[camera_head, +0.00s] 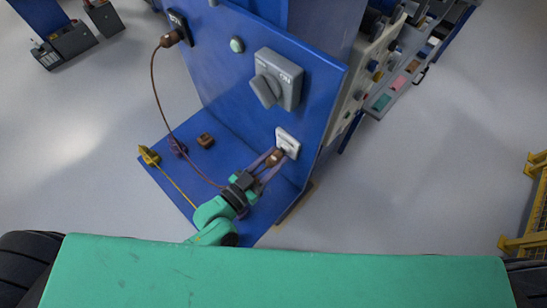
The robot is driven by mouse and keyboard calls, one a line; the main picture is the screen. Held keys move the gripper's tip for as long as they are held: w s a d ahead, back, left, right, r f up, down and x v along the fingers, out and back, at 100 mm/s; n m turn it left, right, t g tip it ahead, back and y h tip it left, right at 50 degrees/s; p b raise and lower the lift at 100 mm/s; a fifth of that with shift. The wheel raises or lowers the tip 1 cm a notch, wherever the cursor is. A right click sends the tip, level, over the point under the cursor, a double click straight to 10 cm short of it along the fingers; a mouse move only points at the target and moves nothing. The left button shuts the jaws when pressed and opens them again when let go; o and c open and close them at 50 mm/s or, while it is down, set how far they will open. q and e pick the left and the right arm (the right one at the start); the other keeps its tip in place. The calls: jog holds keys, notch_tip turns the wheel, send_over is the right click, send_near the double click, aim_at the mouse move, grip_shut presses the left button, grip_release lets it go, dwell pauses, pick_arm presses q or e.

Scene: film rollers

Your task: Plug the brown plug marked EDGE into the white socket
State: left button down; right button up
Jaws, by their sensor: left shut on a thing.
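My left gripper (268,165) reaches up over the blue shelf and is shut on a brown plug (274,157). The plug's front end is right at the white socket (288,142), low on the upright blue panel. I cannot tell whether it is touching, partly in or just short of the socket. Any marking on the plug is too small to read. A brown cord (155,85) runs from a dark fitting (175,32) at the panel's upper left down across the shelf towards my left gripper. My right gripper is not in view.
A grey rotary switch box (278,80) juts out above the socket. A yellow plug (149,155) with a yellow cord, a purple piece (177,146) and a small brown block (205,140) are on the blue shelf (213,158). Yellow railing (535,205) stands far right.

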pick_arm(q)
jog(key=shift+w+d, duration=0.3)
jog(key=shift+w, duration=0.1)
jog(key=shift+c, duration=2.2)
grip_release()
jog(key=shift+s+a+f, duration=0.15)
jog(key=shift+s, duration=0.1)
jog(key=b+v, duration=0.3)
jog(key=v, duration=1.1)
